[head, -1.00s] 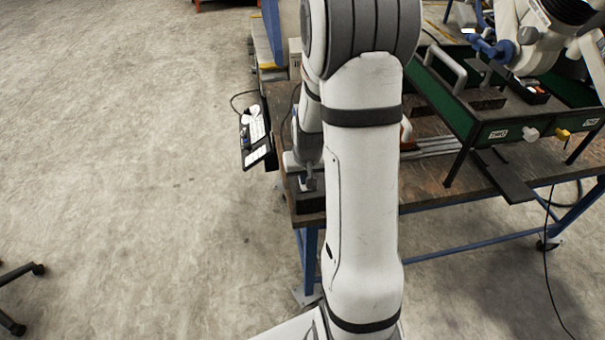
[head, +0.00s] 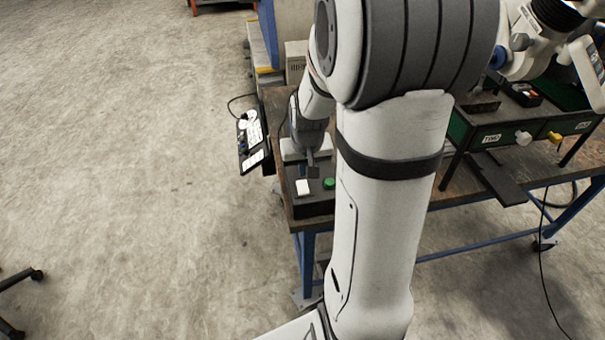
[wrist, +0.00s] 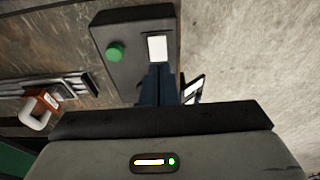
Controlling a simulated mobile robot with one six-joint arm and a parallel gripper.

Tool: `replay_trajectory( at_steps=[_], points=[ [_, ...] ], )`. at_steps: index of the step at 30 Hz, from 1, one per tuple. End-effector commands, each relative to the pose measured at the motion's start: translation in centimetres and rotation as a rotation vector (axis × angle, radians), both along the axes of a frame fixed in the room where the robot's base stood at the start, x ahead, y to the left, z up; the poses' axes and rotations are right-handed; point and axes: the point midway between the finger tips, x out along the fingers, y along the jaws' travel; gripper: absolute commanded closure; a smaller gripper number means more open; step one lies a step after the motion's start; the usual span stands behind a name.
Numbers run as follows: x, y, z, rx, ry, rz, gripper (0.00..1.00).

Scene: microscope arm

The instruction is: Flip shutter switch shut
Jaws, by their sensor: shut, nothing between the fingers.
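A dark control box (head: 312,208) sits on the near left corner of the workbench. On its top are a white rocker-like switch (head: 303,187) and a round green button (head: 329,183); no label is readable. My gripper (head: 313,172) points down just behind the switch and button, its fingers together and empty. In the wrist view the white switch (wrist: 158,47) lies just beyond the dark fingertips (wrist: 158,68), with the green button (wrist: 115,51) to its left. I cannot tell whether the fingertips touch the box, nor which way the switch is tipped.
A black panel with white keys (head: 252,135) hangs at the bench's left edge. A green-sided stand (head: 459,130) with knobs and a microscope (head: 540,40) are at right. A red and white object (wrist: 45,103) and metal rails (wrist: 45,85) lie on the bench. My arm hides mid-bench.

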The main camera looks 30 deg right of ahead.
Motion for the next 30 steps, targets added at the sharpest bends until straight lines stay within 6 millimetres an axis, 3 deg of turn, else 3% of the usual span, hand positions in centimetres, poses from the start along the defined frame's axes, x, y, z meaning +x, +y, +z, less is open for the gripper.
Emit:
replay_trajectory(
  at_steps=[9,30],
  points=[
    [-1.6,0.4,3.2,0.000,-0.002,0.000,1.00],
    [-2.0,0.8,3.9,-0.001,-0.002,0.006,1.00]
  ],
)
